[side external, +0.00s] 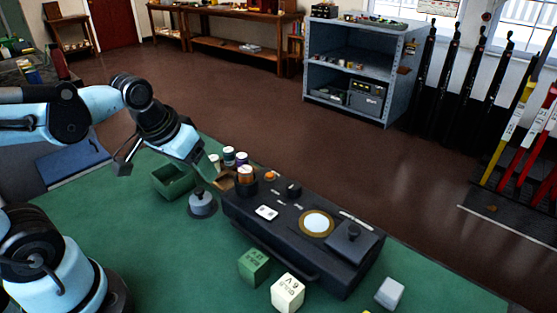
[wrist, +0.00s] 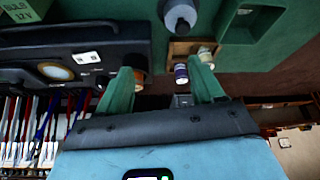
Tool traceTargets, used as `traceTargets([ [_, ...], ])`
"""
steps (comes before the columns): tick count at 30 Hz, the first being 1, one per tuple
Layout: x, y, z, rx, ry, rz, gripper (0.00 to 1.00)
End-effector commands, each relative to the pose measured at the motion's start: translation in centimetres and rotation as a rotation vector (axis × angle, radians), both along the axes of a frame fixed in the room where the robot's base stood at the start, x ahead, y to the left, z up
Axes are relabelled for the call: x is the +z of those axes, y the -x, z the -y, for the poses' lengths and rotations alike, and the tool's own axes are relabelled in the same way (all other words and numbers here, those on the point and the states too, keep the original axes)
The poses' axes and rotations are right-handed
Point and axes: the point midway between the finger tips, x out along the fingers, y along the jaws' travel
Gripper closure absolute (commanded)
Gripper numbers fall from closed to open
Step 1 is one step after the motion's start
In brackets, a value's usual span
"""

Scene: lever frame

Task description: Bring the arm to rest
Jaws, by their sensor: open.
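My gripper (wrist: 162,66) is open, with its two green fingers spread apart in the wrist view. Nothing is held between them. In the side view my arm reaches in from the left, and its end hangs over the green table (side external: 110,225), left of the small spools. A wooden holder (wrist: 184,47) with a purple-banded spool (wrist: 181,73) shows beyond the gap between the fingers. The fingertips are hard to make out in the side view.
A dark control box (side external: 285,225) fills the table's middle. A green open bin (side external: 174,182), grey knobbed weight (side external: 202,203), green block (side external: 254,266), cream block (side external: 288,292) and grey block (side external: 389,292) stand around it.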

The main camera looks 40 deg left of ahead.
Motion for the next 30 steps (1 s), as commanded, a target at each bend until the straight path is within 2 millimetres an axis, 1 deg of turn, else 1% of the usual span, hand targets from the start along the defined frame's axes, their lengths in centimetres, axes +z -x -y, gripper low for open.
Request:
traceTargets([
  [1, 0.0, -0.1, 1.2, -0.064, -0.01, 0.051, 0.33],
  [3, 0.2, -0.4, 2.3, -0.133, -0.022, 0.116, 0.33],
  [7, 0.5, -0.7, 3.5, -0.2, -0.035, 0.184, 0.33],
  [30, 0.6, -0.8, 3.5, -0.205, -0.037, 0.189, 0.33],
])
